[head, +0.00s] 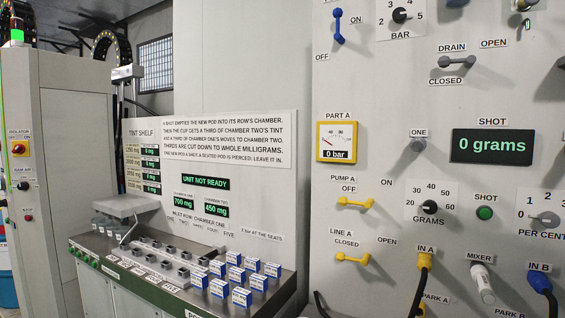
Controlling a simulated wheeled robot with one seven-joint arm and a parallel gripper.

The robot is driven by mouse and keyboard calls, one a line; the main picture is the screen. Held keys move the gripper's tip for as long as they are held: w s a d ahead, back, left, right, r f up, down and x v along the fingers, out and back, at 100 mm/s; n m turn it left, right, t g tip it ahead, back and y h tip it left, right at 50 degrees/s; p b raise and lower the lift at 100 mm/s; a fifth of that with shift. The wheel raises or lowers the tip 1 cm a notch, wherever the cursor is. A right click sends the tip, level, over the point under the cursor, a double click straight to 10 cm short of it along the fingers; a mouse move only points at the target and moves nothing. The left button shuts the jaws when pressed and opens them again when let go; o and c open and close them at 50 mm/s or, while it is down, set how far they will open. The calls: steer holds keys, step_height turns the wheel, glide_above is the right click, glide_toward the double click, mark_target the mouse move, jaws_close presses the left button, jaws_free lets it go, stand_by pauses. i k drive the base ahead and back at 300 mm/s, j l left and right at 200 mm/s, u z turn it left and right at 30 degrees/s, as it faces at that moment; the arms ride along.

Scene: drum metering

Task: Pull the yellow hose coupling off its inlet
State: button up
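The yellow hose coupling (424,261) sits on the inlet under the label IN A, low on the pale panel at the right. A dark hose hangs down from it. The inlet itself is hidden behind the coupling. My gripper is not in view.
A white coupling (480,273) sits at MIXER and a blue coupling (540,282) at IN B, both right of the yellow one. Yellow handles for PUMP A (355,203) and LINE A (352,259) stick out to its left. A bench with small blue-and-white boxes (221,289) stands left.

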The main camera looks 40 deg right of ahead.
mark_target(426, 261)
steer(key=z, duration=1.3)
